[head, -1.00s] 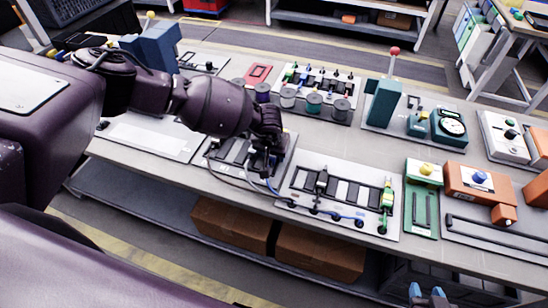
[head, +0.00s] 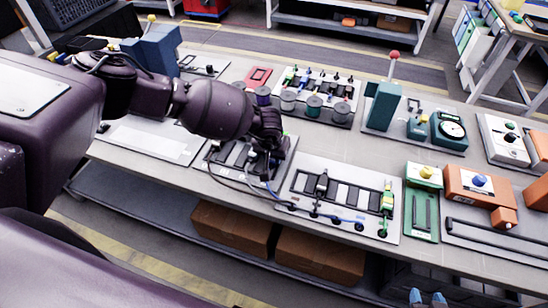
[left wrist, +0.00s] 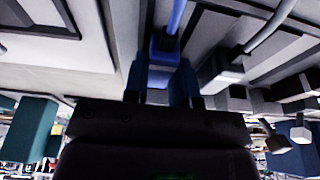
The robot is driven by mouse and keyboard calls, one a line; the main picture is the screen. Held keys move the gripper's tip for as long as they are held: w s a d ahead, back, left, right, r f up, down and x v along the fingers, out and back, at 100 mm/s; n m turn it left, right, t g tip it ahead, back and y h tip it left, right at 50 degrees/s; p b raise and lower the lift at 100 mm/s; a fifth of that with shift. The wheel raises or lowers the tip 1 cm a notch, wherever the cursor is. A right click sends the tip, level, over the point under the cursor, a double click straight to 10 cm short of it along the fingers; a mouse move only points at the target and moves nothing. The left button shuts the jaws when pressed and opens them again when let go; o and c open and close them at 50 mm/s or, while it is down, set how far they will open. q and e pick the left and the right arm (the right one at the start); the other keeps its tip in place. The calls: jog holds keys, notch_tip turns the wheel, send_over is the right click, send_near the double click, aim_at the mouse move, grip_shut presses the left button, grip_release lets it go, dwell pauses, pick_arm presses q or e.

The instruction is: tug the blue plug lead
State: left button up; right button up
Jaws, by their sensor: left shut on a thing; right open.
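My left gripper (head: 266,160) is over the near panel at the table's front edge, left of the long-slotted panel. In the left wrist view its fingers (left wrist: 160,82) are shut around the blue plug (left wrist: 163,52). The blue lead (left wrist: 176,16) leaves the plug toward the top of that view. In the head view the blue lead (head: 273,189) shows below the gripper, and the plug is largely hidden by the gripper. My right gripper (head: 428,299) shows only its fingertips at the bottom edge, apart and empty.
A panel with dark and pale slots (head: 340,195) lies right of my left gripper, with several plugs and leads on it. A grey lead (left wrist: 272,24) runs close by the blue one. Spools (head: 289,100) stand behind. A green block (head: 421,208) lies further right.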

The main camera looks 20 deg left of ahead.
pick_arm(q)
jog(key=shift+s+f, duration=0.1)
jog(key=shift+s, duration=0.05)
pick_arm(e)
jog(key=shift+w+r, duration=0.15)
jog(key=shift+w, duration=0.05)
jog(key=shift+s, duration=0.1)
jog(key=shift+s+f, duration=0.55)
jog(key=shift+w, duration=0.15)
pick_arm(q)
jog(key=o, duration=0.9)
jog(key=shift+w, duration=0.25)
jog(key=shift+o, duration=0.2)
pick_arm(e)
jog(key=shift+w+a+r, duration=0.1)
jog(key=shift+w+r, duration=0.1)
jog(key=shift+w, duration=0.2)
